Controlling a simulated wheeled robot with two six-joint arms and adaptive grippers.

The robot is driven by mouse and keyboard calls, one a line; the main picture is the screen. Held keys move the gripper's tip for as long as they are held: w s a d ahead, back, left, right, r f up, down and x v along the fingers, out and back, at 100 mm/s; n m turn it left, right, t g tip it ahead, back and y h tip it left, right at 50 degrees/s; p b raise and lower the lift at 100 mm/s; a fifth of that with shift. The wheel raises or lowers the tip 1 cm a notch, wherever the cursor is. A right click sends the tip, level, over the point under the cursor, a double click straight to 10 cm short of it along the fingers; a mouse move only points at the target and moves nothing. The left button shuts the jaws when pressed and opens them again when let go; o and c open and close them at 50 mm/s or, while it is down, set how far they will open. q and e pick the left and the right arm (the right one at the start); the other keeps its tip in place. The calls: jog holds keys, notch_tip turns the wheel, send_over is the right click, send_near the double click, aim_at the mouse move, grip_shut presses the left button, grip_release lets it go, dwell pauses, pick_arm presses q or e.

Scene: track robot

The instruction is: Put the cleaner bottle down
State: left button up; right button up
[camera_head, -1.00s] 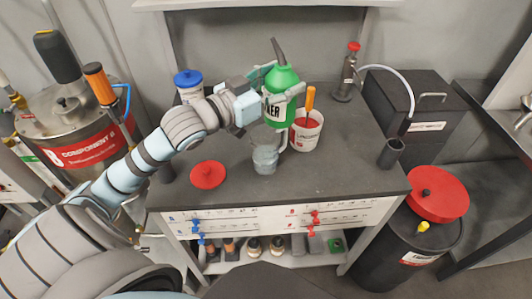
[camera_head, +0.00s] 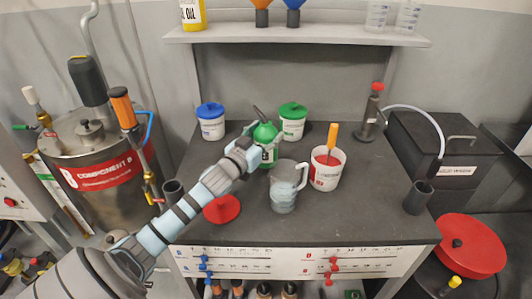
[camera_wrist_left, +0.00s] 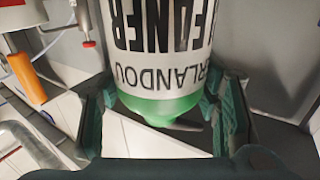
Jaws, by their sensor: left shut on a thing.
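The cleaner bottle (camera_head: 265,133) is green with a dark nozzle and a white lettered label. It stands about upright toward the back of the grey bench (camera_head: 330,222), between the blue-lidded and green-lidded tubs. My left gripper (camera_head: 264,143) is shut around it. In the left wrist view the bottle (camera_wrist_left: 165,50) appears upside down, its label and green shoulder between the dark fingers (camera_wrist_left: 160,115). Its base is partly hidden in the head view, so I cannot tell whether it touches the bench. My right gripper is not in view.
A clear jug (camera_head: 283,190) stands in front of the bottle, with a red-labelled tub (camera_head: 327,170) to its right. The blue-lidded tub (camera_head: 211,123) and green-lidded tub (camera_head: 292,122) stand behind. A red lid (camera_head: 222,209) lies at the front left.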

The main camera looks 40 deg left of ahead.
pick_arm(q)
notch_tip(320, 180, down, 4)
jog(key=shift+s+f+b, duration=0.1)
jog(key=shift+f+b, duration=0.05)
jog(key=shift+b, duration=0.55)
jog(key=o, duration=1.6)
jog(key=shift+s, duration=0.1)
jog(key=s, duration=0.4)
jog(key=s+d+b, duration=0.1)
jog(key=s, duration=0.6)
jog(key=shift+s+d, duration=0.3)
jog(key=shift+s, duration=0.1)
jog(key=shift+r, duration=0.2)
